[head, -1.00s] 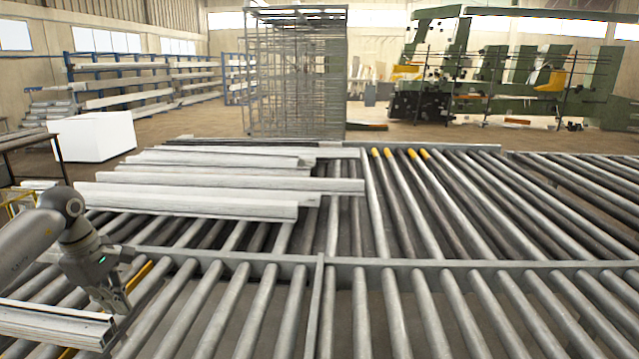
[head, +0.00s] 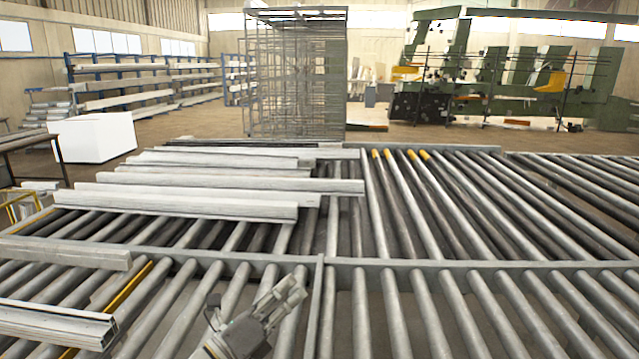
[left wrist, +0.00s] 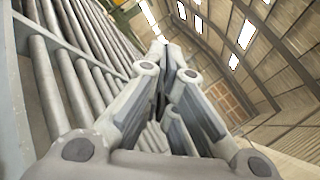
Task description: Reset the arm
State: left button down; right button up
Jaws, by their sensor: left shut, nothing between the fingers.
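My left gripper (head: 290,292) is low in the middle of the head view, above the near rollers, its fingers pointing up and to the right. It is shut and empty. In the left wrist view the fingers of this gripper (left wrist: 165,65) come together, with rollers to the left and the hall's wall and roof to the right. It touches no profile that I can see. My right gripper is not in view.
Several pale profiles (head: 200,190) lie across the far rollers. One profile (head: 60,252) and a hollow profile (head: 55,322) lie at the left on the near side. The rollers (head: 400,310) at centre and right are bare. A wire rack (head: 295,75) stands behind.

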pick_arm(q)
jog(key=s+a+f+n+y, duration=0.4)
jog(key=a+f+n+y, duration=0.25)
jog(key=n, duration=0.55)
jog(key=s+a+f+n+y, duration=0.3)
jog(key=a+f+n+y, duration=0.4)
jog(key=n, duration=0.5)
jog(key=s+a+f+n+g, duration=0.1)
jog(key=s+f+n+g, duration=0.6)
jog(key=s, duration=0.6)
jog(key=s+f+n+g, duration=0.3)
jog(key=s+f+g, duration=0.35)
jog(key=s, duration=0.75)
notch_tip(320, 180, down, 33)
jog(key=b, duration=0.6)
jog(key=s+a+f+b, duration=0.1)
jog(key=s+f+b, duration=0.2)
jog(key=s+f, duration=0.6)
jog(key=s+a+f+y+b, duration=0.1)
jog(key=s+a+f+b, duration=0.1)
jog(key=s+f, duration=0.7)
jog(key=shift+a+f+m+g+b, duration=0.15)
jog(key=shift+f+m+g+b, duration=0.25)
jog(key=shift+f, duration=1.65)
